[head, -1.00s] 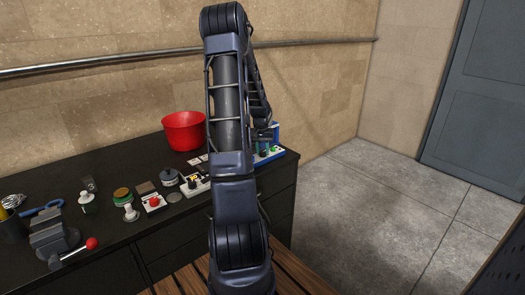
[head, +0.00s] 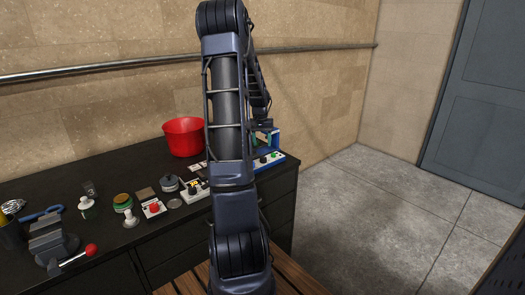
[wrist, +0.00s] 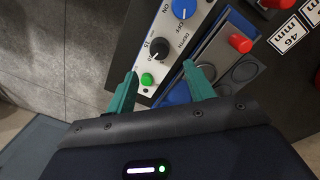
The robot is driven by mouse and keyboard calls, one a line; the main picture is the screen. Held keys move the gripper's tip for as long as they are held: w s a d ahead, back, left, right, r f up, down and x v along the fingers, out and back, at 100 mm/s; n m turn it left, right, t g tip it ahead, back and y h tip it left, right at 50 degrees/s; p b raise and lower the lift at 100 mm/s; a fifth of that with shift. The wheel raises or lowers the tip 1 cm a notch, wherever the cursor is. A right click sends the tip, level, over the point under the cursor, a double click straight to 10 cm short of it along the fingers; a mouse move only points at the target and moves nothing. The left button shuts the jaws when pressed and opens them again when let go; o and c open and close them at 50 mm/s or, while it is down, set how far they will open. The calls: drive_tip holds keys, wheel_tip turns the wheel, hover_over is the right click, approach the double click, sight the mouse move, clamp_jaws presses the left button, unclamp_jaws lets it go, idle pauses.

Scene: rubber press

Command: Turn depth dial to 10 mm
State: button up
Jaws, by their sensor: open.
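In the head view my gripper (head: 264,133) hangs by the blue press (head: 275,139) at the counter's right end, partly hidden by my arm.
A blue ON/OFF knob (wrist: 184,8) and a green button (wrist: 147,78) flank the dial. A red knob (wrist: 240,43) and round dark pads stand to the right. The head view shows a red bowl (head: 183,137), a vise (head: 50,240) and small items on the dark counter.

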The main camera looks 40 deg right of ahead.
drive_tip(key=shift+r, duration=1.45)
drive_tip(key=shift+w+a, duration=0.1)
drive_tip(key=shift+a, duration=0.05)
drive_tip(key=s+a+r+n+t, duration=0.15)
drive_tip(key=a+r, duration=0.45)
drive_tip(key=a, duration=0.6)
drive_tip(key=s+a+r+n+t, duration=0.1)
drive_tip(key=a+r+n, duration=0.2)
drive_tip(key=a+r, duration=0.65)
drive_tip(key=s+a+n+t, duration=0.1)
drive_tip(key=s+a+n, duration=0.1)
drive_tip(key=s+a, duration=0.6)
drive_tip(key=s+a+n+t, duration=0.1)
drive_tip(key=s+a+n, duration=0.2)
drive_tip(key=s+a, duration=0.6)
drive_tip(key=a, duration=0.5)
drive_tip(key=shift+s+a+f, duration=0.15)
drive_tip(key=shift+a+f, duration=0.1)
drive_tip(key=shift+f, duration=0.05)
drive_tip(key=shift+t, duration=0.25)
